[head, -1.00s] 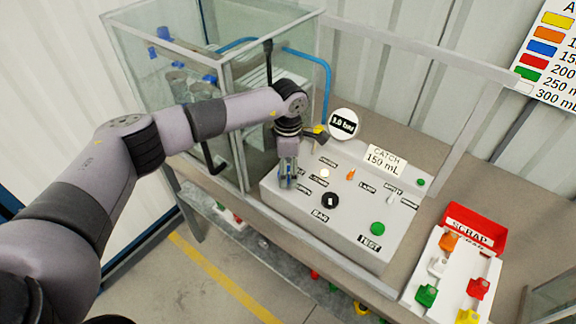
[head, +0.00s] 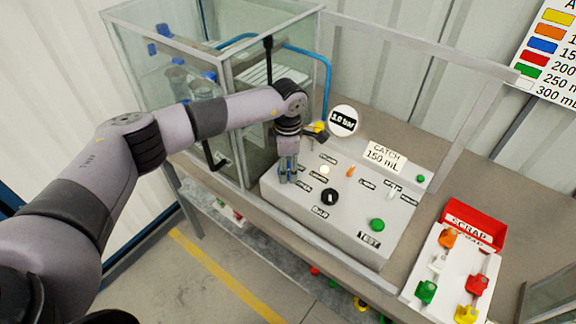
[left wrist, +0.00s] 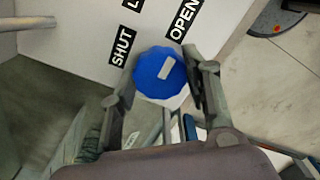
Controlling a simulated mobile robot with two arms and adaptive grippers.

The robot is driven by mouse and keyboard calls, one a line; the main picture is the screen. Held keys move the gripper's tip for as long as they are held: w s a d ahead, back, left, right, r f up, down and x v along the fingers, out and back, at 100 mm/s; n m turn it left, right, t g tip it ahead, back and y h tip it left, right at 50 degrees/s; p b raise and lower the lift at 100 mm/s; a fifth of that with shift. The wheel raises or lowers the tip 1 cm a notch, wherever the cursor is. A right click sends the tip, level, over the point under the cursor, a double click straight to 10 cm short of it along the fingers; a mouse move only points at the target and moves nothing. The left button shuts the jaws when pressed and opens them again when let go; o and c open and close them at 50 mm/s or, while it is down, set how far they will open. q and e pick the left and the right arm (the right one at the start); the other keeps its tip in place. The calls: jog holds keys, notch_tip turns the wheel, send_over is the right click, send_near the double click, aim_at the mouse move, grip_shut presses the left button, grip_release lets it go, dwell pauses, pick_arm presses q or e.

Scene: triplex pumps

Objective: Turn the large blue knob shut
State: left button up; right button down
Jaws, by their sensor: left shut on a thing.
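The large blue knob (left wrist: 160,72) shows in the left wrist view, on the white panel, with a pale bar mark on its face. My right gripper is not in view.
A glass-walled case (head: 238,75) stands close behind my left arm. A red SCRAP bin (head: 474,224) and a white tray with coloured pieces stand at the right.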

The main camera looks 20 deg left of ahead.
pick_arm(q)
jog(key=shift+c, duration=0.7)
jog(key=n+b, duration=0.2)
jog(key=n, duration=0.1)
jog(key=shift+f+b, duration=0.1)
jog(key=shift+b, duration=0.2)
jog(key=n+b, duration=0.3)
jog(key=n, duration=0.2)
jog(key=shift+w+n, duration=0.1)
jog(key=shift+n, duration=0.2)
jog(key=n+b, duration=0.2)
jog(key=n, duration=0.2)
jog(key=n+b, duration=0.1)
jog(key=n, duration=0.4)
jog(key=shift+n+b, duration=0.3)
jog(key=shift+r, duration=0.2)
